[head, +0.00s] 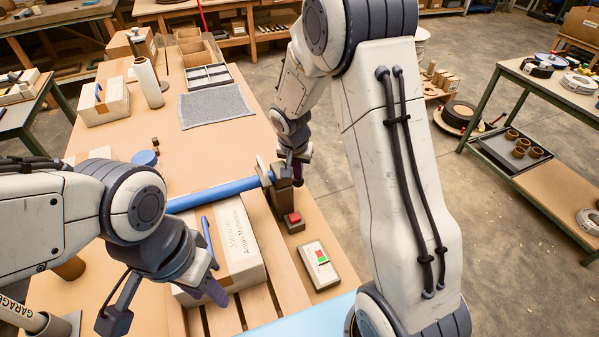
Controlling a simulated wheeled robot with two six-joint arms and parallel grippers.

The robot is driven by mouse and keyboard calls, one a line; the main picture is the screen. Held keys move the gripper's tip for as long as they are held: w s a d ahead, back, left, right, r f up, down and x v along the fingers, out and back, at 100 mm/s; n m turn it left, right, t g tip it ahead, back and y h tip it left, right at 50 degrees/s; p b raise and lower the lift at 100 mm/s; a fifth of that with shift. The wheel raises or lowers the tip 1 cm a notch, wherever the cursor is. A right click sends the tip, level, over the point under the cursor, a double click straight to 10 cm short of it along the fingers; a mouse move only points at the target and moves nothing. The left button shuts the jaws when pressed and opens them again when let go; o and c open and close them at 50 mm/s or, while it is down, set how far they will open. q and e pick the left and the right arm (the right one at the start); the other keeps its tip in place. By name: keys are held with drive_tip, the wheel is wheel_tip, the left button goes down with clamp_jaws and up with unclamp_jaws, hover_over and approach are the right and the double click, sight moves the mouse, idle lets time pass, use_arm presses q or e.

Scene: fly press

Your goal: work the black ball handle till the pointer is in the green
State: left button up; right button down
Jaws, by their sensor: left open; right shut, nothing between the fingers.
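A blue bar (225,191) runs across the table to a dark upright bracket (284,198), seemingly part of the press. I cannot make out the black ball handle; my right arm may hide it. A small pale panel (317,272) with red and green patches lies to the right of the bracket; no pointer can be made out on it. My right gripper (297,178) is shut and empty, close by the top of the bracket; I cannot tell whether they touch. My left gripper (163,305) is open and empty at the lower left, beside a cardboard box.
The labelled cardboard box (236,243) lies on wooden slats (257,306) in front of the bar. A red button block (294,221) stands by the bracket. A grey mat (215,106), trays and a paper roll (148,83) are further back.

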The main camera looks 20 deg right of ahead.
drive_tip(key=shift+s+a+f, duration=0.15)
drive_tip(key=shift+s+a, duration=0.1)
drive_tip(key=shift+s, duration=0.2)
drive_tip(key=shift+s+a+f, duration=0.15)
drive_tip(key=shift+s+a, duration=0.1)
drive_tip(key=shift+s, duration=0.2)
drive_tip(key=shift+s+a+r+b, duration=0.15)
drive_tip(key=shift+s+b, duration=0.15)
use_arm(q)
drive_tip(key=shift+w+d+f, duration=0.35)
drive_tip(key=shift+d+f, duration=0.05)
drive_tip(key=shift+f, duration=0.25)
use_arm(e)
drive_tip(key=shift+w+r+p, duration=0.1)
drive_tip(key=shift+r+p, duration=0.25)
drive_tip(key=shift+r, duration=0.1)
use_arm(q)
drive_tip(key=r+p, duration=0.4)
drive_tip(key=shift+s+a+r, duration=0.2)
drive_tip(key=shift+r, duration=0.2)
use_arm(e)
wheel_tip(320, 180, up, 8)
drive_tip(key=shift+w, duration=0.15)
